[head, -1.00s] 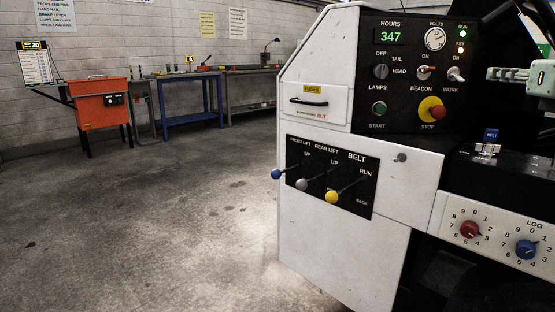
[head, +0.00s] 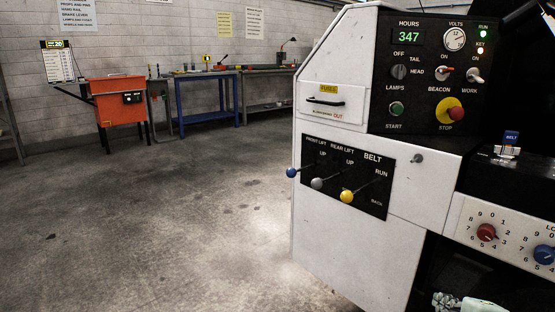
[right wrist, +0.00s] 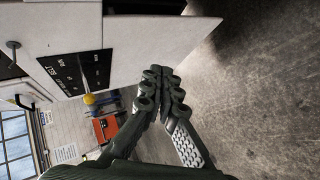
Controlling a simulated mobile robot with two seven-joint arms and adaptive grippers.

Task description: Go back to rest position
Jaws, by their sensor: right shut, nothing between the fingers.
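My right gripper (right wrist: 160,74) is shut and empty in the right wrist view, its two dark fingers meeting at the tips. In the head view only a pale part of my right arm or gripper (head: 465,302) shows at the bottom edge, below the dial panel (head: 510,240). The white loader console (head: 345,235) stands on the right of the head view; its lower body also shows behind the fingers in the right wrist view (right wrist: 145,45). I cannot tell the exact gap between fingers and console. My left gripper is in neither view.
The black lever panel (head: 340,176) has levers with blue, grey and yellow (head: 347,196) knobs sticking out. An orange cabinet (head: 115,100) and a blue bench (head: 208,98) stand at the back wall. The concrete floor (head: 170,220) left of the console is clear.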

